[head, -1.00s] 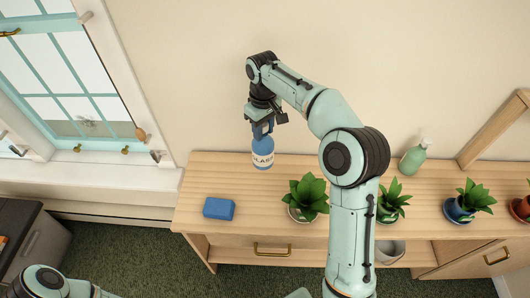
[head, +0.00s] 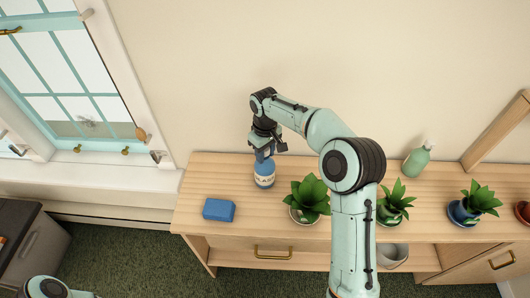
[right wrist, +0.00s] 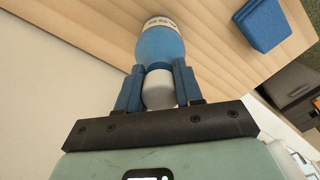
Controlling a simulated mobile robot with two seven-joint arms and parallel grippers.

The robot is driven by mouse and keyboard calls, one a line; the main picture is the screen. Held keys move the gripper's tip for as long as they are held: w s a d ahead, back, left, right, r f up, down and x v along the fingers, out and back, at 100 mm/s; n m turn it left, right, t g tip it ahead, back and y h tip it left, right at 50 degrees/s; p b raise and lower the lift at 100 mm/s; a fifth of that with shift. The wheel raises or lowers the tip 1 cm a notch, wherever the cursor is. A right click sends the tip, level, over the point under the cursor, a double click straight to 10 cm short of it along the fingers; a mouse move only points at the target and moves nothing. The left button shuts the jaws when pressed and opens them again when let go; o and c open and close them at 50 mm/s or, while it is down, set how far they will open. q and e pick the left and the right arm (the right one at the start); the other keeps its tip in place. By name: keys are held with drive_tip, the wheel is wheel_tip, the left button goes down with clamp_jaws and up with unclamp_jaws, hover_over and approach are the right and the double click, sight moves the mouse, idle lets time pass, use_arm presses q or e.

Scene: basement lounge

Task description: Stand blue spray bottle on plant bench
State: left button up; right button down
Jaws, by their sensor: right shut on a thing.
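The blue spray bottle (head: 264,175) with a white label is upright at the back left of the wooden plant bench (head: 190,195). Its base appears at the bench top; I cannot tell if it touches. My right gripper (head: 264,153) is shut on the bottle's upper part from above. In the right wrist view the two blue fingers (right wrist: 157,88) sit either side of the bottle's neck, and the blue body (right wrist: 160,47) shows beyond them. The left gripper is out of view; only a bit of my left arm shows at bottom left.
A blue block (head: 218,210) lies left of the bottle. A potted plant (head: 309,197) stands to the right, with more plants and a green bottle (head: 416,160) farther right. The wall is close behind. Bare bench top lies around the bottle.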

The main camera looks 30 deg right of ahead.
drive_tip(key=c, duration=0.7)
unclamp_jaws()
drive_tip(key=shift+f, duration=0.1)
drive_tip(key=shift+c, duration=0.2)
wheel_tip(320, 180, up, 12)
drive_tip(key=shift+p, duration=1)
drive_tip(key=shift+r, duration=0.2)
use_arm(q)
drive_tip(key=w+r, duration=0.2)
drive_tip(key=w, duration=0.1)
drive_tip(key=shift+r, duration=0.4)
